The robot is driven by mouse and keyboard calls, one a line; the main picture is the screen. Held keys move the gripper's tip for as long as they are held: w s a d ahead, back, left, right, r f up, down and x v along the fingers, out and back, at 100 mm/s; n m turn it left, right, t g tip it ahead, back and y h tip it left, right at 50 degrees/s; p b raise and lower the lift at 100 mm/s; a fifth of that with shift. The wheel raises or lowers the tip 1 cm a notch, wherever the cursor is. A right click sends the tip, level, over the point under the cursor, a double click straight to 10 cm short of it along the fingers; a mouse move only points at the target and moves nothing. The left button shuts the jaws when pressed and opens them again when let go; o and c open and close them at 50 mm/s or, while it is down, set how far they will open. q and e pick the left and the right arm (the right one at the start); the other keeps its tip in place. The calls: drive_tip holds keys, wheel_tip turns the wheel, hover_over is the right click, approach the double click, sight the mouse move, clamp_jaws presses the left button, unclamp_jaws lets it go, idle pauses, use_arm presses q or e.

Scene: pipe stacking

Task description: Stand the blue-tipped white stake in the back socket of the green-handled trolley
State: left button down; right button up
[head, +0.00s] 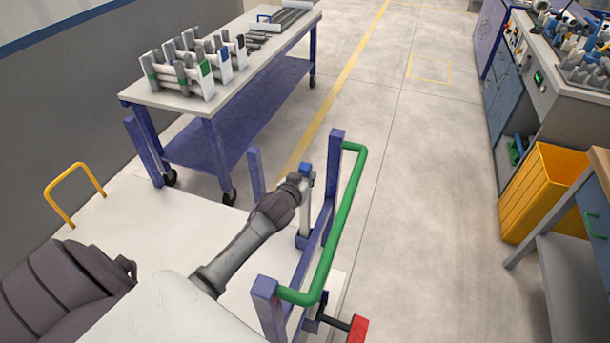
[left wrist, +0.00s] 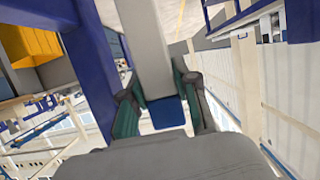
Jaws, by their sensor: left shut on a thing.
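The white stake (head: 304,213) with its blue tip (head: 307,170) stands about upright, tip up, at the trolley's near side. My left gripper (head: 299,183) is shut on it just below the tip. In the left wrist view the pale stake (left wrist: 144,40) runs between the fingers, with its blue tip (left wrist: 167,112) close to the palm. The trolley has blue posts and a green handle (head: 343,220). A small blue block (head: 302,242) shows at the stake's foot; I cannot tell whether the stake is seated in a socket there. My right gripper is not in view.
A blue-legged table (head: 236,92) at the back left bears racks of pipes (head: 190,68). A yellow bin (head: 540,195) and workbenches line the right. A yellow hoop (head: 75,190) rises at the left. The floor between trolley and bin is clear.

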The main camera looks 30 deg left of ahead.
use_arm(q)
drive_tip(key=shift+f+b, duration=1.5)
drive_tip(key=shift+f, duration=0.7)
drive_tip(key=c, duration=0.8)
unclamp_jaws()
drive_tip(key=shift+f, duration=0.1)
drive_tip(key=shift+s, duration=0.1)
drive_tip(key=v, duration=1.2)
